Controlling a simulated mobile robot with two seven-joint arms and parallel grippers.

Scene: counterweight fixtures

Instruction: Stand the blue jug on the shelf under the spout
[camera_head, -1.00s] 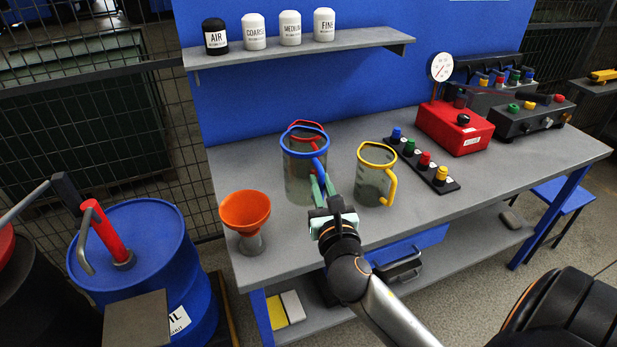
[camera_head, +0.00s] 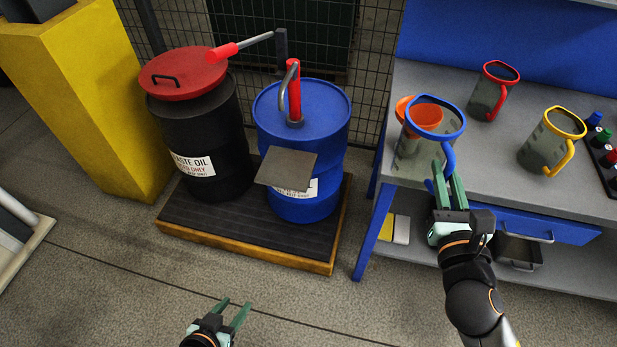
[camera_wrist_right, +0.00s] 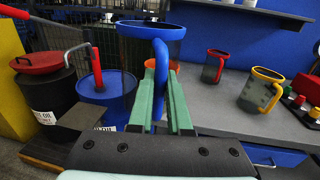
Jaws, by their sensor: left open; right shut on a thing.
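The blue jug (camera_head: 434,128) has a clear body with a blue rim and handle. My right gripper (camera_head: 448,172) is shut on its handle, which also shows between the fingers in the right wrist view (camera_wrist_right: 158,88). The jug is upright over the bench's left end, in front of the orange funnel; I cannot tell its exact height above the bench. The small grey shelf (camera_head: 285,168) sticks out at the front of the blue drum (camera_head: 330,125), empty. The curved grey spout (camera_head: 286,80) hangs from the red pump above it. My left gripper (camera_head: 232,308) is open and empty, low over the floor.
The red jug (camera_head: 492,92) and yellow jug (camera_head: 553,142) stand on the grey bench (camera_head: 490,150). The orange funnel (camera_head: 405,108) is partly hidden. A black waste oil drum (camera_head: 200,135) with a red lid stands left of the blue drum. A pump handle (camera_head: 240,46) extends leftward.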

